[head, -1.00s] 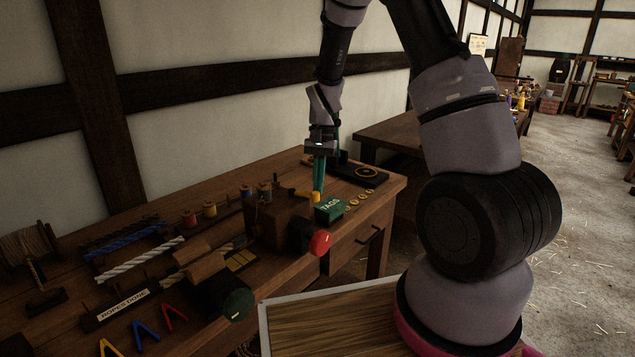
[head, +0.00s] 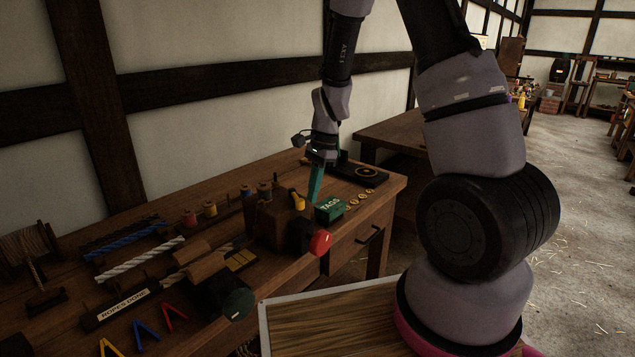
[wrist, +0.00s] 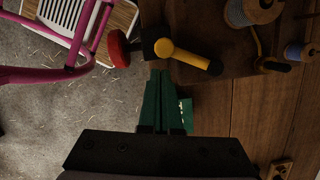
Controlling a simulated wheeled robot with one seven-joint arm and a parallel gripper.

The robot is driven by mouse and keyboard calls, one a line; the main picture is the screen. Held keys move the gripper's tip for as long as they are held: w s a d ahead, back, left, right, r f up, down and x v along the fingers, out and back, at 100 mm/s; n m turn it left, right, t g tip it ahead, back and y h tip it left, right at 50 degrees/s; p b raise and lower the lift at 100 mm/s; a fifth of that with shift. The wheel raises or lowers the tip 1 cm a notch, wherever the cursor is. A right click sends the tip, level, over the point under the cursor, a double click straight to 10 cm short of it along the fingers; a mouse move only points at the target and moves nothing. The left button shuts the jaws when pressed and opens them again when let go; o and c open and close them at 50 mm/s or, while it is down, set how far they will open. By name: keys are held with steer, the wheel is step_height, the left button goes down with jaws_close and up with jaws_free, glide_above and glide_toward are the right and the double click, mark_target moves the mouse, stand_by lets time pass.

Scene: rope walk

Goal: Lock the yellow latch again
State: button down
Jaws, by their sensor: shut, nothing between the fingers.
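The yellow latch (head: 298,200) is a short lever on the wooden block (head: 270,225) at the bench's front edge. In the wrist view the lever (wrist: 188,56) runs from a round yellow end to a dark tip at lower right, pointing over the wood. My gripper (head: 313,200) has green fingers, shut together and empty, tilted downward just right of the latch. In the wrist view its fingertips (wrist: 160,74) show just below the round yellow end. I cannot tell whether they touch the latch.
A red knob (head: 321,242) sticks out in front of the block. A green TAGS box (head: 329,209) is close on the right of my fingers. Spools (head: 210,208) stand behind to the left. A black tray (head: 358,174) lies at the back right.

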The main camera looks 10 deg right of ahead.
steer(key=shift+w, duration=0.8)
steer(key=shift+d, duration=0.1)
steer(key=w+d+r, duration=0.2)
steer(key=d+r, duration=0.4)
steer(key=r, duration=0.3)
steer(key=shift+r, duration=0.4)
